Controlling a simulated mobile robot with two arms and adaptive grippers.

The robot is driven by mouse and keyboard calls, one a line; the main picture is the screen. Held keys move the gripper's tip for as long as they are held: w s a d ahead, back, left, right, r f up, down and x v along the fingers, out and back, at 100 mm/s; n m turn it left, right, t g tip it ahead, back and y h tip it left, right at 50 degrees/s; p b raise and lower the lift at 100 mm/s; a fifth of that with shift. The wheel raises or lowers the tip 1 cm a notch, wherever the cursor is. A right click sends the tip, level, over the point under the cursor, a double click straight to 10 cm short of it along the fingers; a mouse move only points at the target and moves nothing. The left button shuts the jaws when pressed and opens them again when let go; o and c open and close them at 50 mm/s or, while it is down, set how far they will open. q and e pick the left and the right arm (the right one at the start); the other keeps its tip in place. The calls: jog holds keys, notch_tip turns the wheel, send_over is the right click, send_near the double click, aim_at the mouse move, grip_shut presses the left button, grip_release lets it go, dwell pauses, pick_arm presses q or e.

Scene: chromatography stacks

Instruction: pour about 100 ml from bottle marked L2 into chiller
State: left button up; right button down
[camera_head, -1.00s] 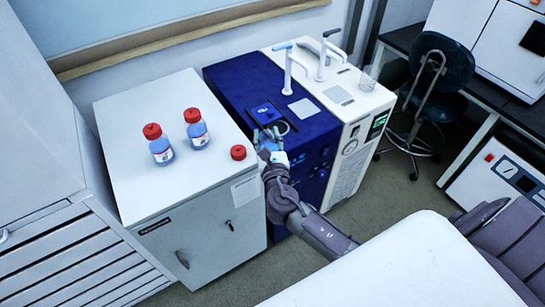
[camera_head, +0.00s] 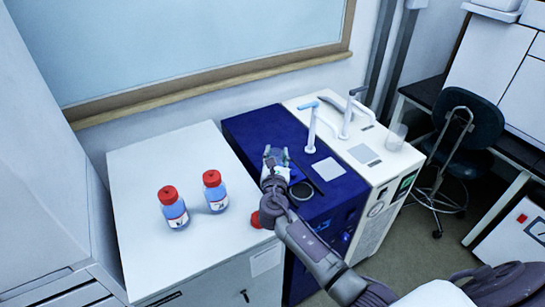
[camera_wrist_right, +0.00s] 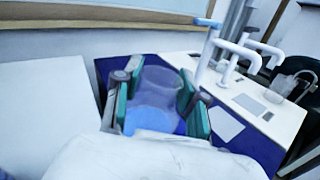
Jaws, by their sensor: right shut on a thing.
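My right gripper (camera_head: 276,156) is shut on an open clear bottle with blue liquid. In the right wrist view the bottle (camera_wrist_right: 155,95) sits between the green-padded fingers of the gripper (camera_wrist_right: 160,100). In the head view the bottle is mostly hidden by the gripper, and its label cannot be read. The dark blue chiller (camera_head: 262,128) has a round opening (camera_head: 302,192) in its top, just right of and nearer than the gripper. The gripper appears above the chiller's left side. A loose red cap (camera_head: 256,219) lies on the white cabinet, partly behind my arm. My left gripper is not in view.
Two red-capped bottles, one on the left (camera_head: 173,208) and one on the right (camera_head: 215,192), stand on the white cabinet (camera_head: 145,165). A chair (camera_head: 470,125) stands at right.

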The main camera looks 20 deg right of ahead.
jog(key=shift+s+d+m+b, duration=0.15)
jog(key=shift+d+m+b, duration=0.15)
jog(key=shift+d+m, duration=0.25)
jog(key=shift+s+d+m+b, duration=0.2)
jog(key=shift+d+m+b, duration=0.2)
jog(key=shift+m, duration=0.15)
jog(key=shift+r+p, duration=0.1)
jog(key=shift+p, duration=0.2)
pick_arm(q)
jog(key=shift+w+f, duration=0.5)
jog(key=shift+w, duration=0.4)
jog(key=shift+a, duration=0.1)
pick_arm(e)
jog(key=shift+s+d, duration=0.1)
jog(key=shift+d+m, duration=0.15)
jog(key=shift+m, duration=0.25)
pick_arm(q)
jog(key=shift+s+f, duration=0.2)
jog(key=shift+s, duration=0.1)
pick_arm(e)
jog(key=shift+s+d+m, duration=0.2)
jog(key=shift+d+m, duration=0.05)
jog(key=shift+m, duration=0.05)
pick_arm(q)
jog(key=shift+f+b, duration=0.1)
jog(key=shift+b, duration=0.2)
pick_arm(e)
jog(key=shift+f, duration=0.2)
